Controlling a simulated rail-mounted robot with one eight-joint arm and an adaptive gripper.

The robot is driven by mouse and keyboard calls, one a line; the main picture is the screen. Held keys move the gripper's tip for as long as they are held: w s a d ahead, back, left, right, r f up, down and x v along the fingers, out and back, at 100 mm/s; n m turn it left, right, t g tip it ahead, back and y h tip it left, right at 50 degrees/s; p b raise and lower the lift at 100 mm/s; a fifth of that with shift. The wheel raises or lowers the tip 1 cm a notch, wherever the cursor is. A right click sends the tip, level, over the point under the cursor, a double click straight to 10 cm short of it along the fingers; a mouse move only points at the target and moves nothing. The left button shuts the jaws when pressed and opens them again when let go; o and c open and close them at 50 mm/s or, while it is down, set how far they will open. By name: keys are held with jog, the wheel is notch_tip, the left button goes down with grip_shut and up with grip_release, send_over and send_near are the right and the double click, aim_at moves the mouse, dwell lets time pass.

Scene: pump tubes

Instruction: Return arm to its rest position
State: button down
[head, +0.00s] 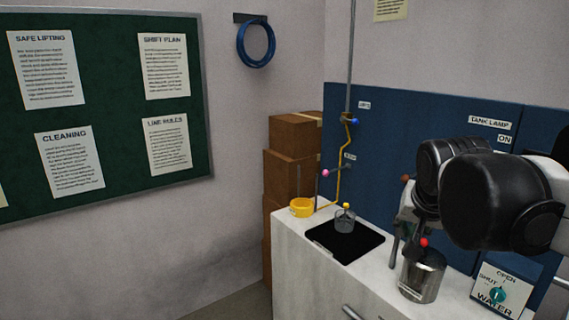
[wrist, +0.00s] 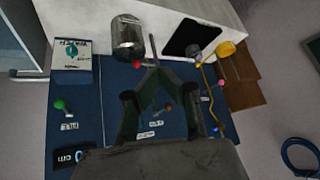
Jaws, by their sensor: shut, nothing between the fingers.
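My gripper (wrist: 152,68) is at the lower middle of the wrist view, its dark fingers meeting at the tips with nothing between them. It points at the front of the blue panel (wrist: 88,95) and the worktop. In the head view my black arm fills the right side, in front of the blue panel (head: 415,120), and partly hides the gripper. A metal canister (head: 422,278) with a red knob stands on the worktop below my arm. It also shows in the wrist view (wrist: 127,38), apart from the fingers.
On the worktop (head: 310,245), a small jar (head: 345,222) stands on a black mat (head: 350,248). A yellow ring-shaped cup (head: 302,208) and yellow tube (head: 342,165) are behind it. A water valve box (head: 500,292) is at right. Cardboard boxes (head: 290,165) stand at left.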

jog(key=s+a+f+n, duration=0.2)
jog(key=s+f, duration=0.3)
jog(key=s, duration=0.2)
jog(key=s+a+f+n+y+b, duration=0.1)
jog(key=s+a+f+n, duration=0.1)
jog(key=s+f, duration=0.4)
jog(key=shift+s+a+f+n+y, duration=0.2)
jog(key=shift+s+a+n+y, duration=0.3)
jog(key=shift+s, duration=0.7)
jog(key=c, duration=2.4)
grip_release()
jog(key=shift+a, duration=0.1)
jog(key=shift+c, duration=0.2)
